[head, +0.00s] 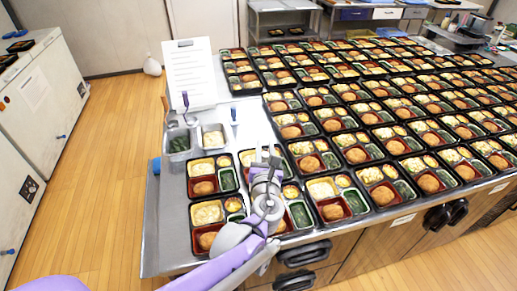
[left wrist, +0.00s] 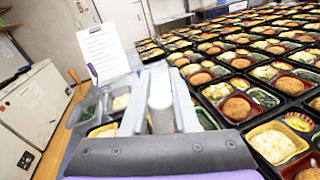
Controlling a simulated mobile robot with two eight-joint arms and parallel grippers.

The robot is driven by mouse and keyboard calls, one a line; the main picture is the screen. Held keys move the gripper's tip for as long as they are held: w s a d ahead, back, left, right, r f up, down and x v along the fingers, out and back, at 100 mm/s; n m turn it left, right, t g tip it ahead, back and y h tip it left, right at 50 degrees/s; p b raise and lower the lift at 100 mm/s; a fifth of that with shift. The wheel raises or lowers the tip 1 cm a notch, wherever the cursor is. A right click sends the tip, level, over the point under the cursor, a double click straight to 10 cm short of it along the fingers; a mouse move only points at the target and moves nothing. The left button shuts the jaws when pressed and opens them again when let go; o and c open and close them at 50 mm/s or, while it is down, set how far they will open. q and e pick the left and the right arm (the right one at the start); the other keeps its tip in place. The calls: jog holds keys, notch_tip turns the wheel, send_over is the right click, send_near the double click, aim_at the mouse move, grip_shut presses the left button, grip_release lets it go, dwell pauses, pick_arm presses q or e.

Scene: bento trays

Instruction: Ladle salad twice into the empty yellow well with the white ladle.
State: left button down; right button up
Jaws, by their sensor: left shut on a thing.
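My left gripper (head: 264,166) is above the near-left trays, shut on a pale upright handle (left wrist: 160,104), which looks like the white ladle's. The ladle's bowl is hidden, so I cannot tell whether it holds salad. A pan of pale salad (head: 212,137) stands at the left of the table, beyond the trays and left of the gripper. It also shows in the left wrist view (left wrist: 121,102). The yellow well (head: 202,167) of the nearest tray to that pan looks mostly bare yellow; its inside is too small to be sure. My right gripper is not in view.
A steel pan of greens (head: 179,142) stands beside the salad pan, with a dark-handled utensil (head: 186,103) upright at it. A white sheet on a stand (head: 190,75) rises behind. Filled bento trays (head: 377,192) crowd the table rightward.

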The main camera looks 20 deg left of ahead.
pick_arm(q)
jog(key=w+d+f+m+g+y+b, duration=0.1)
jog(key=w+d+f+m+g+b, duration=0.2)
jog(key=w+d+f+m+b, duration=0.5)
jog(key=shift+d+f+m+y+b, duration=0.4)
jog(key=shift+d+f+m+b, duration=0.55)
jog(key=shift+d+f+m, duration=0.7)
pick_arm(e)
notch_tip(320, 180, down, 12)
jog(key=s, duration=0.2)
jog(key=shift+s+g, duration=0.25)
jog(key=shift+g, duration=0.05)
pick_arm(q)
jog(key=shift+d, duration=0.1)
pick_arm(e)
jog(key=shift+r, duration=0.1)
